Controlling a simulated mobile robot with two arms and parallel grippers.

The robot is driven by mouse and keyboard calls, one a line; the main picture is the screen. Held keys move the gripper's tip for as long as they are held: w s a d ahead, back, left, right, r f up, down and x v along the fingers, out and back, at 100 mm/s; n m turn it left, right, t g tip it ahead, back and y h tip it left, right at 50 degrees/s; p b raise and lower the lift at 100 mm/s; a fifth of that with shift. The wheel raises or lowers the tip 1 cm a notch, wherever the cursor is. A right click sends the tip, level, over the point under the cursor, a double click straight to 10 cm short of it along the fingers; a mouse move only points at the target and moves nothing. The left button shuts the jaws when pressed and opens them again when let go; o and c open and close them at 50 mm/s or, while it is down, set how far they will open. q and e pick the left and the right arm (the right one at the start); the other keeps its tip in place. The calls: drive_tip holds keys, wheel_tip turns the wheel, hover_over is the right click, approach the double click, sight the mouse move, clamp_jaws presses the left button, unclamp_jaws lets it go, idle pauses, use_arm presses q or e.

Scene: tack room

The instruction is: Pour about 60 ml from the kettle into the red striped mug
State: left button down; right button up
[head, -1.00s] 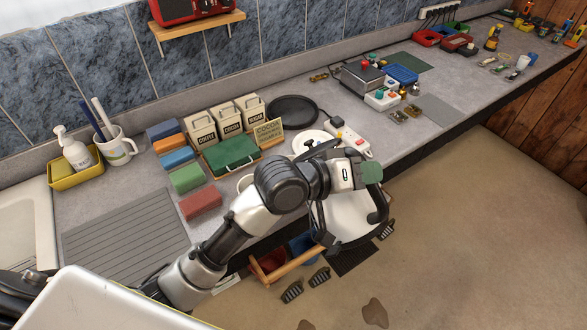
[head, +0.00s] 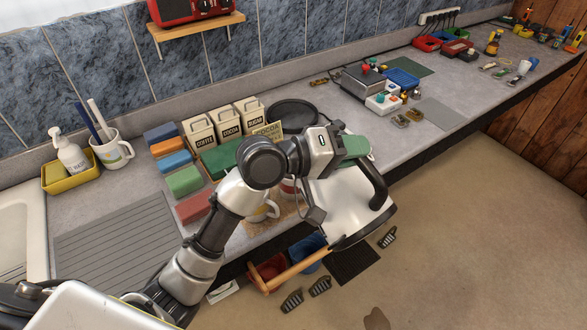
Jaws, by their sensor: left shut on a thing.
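The kettle (head: 340,205) is white with a black handle (head: 376,188). It is in my left gripper (head: 352,150) at the front edge of the counter; the gripper is shut on it, though its fingertips are hard to make out. I cannot tell the kettle's exact tilt, and its spout is not clear. A mug with a red band (head: 287,186), which looks like the red striped mug, stands left of the kettle, mostly hidden behind my left arm. A white mug with yellow (head: 262,211) stands in front of it. My right gripper is not in view.
Coffee, cocoa and sugar canisters (head: 230,126) and a black round tray (head: 293,114) stand behind. Coloured blocks (head: 184,181) line the left of my arm. A wooden-handled caddy (head: 290,270) is below the counter edge. The ribbed drainboard (head: 120,240) is clear.

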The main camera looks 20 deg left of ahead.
use_arm(q)
drive_tip(key=shift+w+a+r, duration=0.2)
drive_tip(key=shift+a+r, duration=0.15)
drive_tip(key=shift+r, duration=0.2)
drive_tip(key=shift+w+a+r+n+h, duration=0.15)
drive_tip(key=shift+a+r+n+h, duration=0.05)
drive_tip(key=shift+n+h, duration=0.1)
drive_tip(key=shift+w+a+r, duration=0.15)
drive_tip(key=shift+a+r, duration=0.05)
drive_tip(key=shift+w+a+r+n, duration=0.15)
drive_tip(key=shift+a+n, duration=0.1)
drive_tip(key=shift+n, duration=0.05)
drive_tip(key=shift+d, duration=0.1)
idle(1.7)
